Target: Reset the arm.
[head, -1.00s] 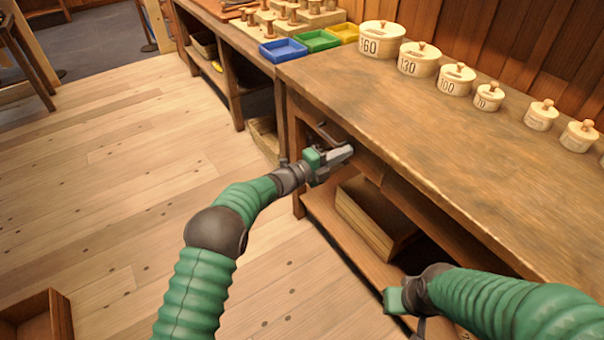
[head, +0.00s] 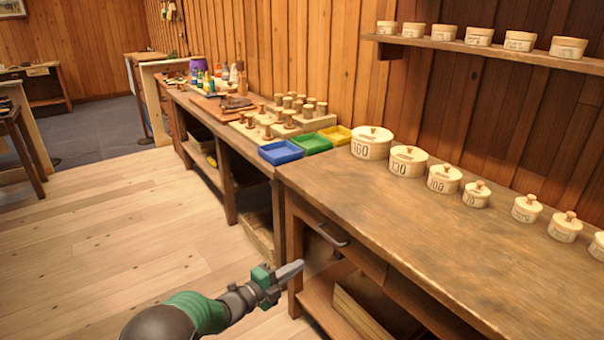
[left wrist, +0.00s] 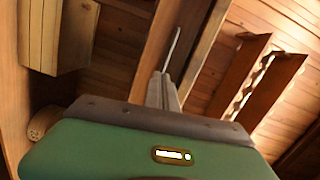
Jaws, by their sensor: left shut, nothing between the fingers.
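My left gripper (head: 290,272) is shut and empty. In the head view it is in front of the near workbench's left end, below the dark drawer handle (head: 333,235) and apart from it. In the left wrist view the closed fingers (left wrist: 163,92) point up the picture, with nothing between them. My left arm (head: 195,312) comes in from the bottom. My right gripper is not in view.
The workbench (head: 400,215) carries a row of lidded round boxes (head: 371,143). Blue (head: 280,153), green (head: 311,144) and yellow (head: 336,135) trays and wooden spools (head: 288,119) are on the bench behind. A wall shelf (head: 480,47) holds more boxes. Floor at left is clear.

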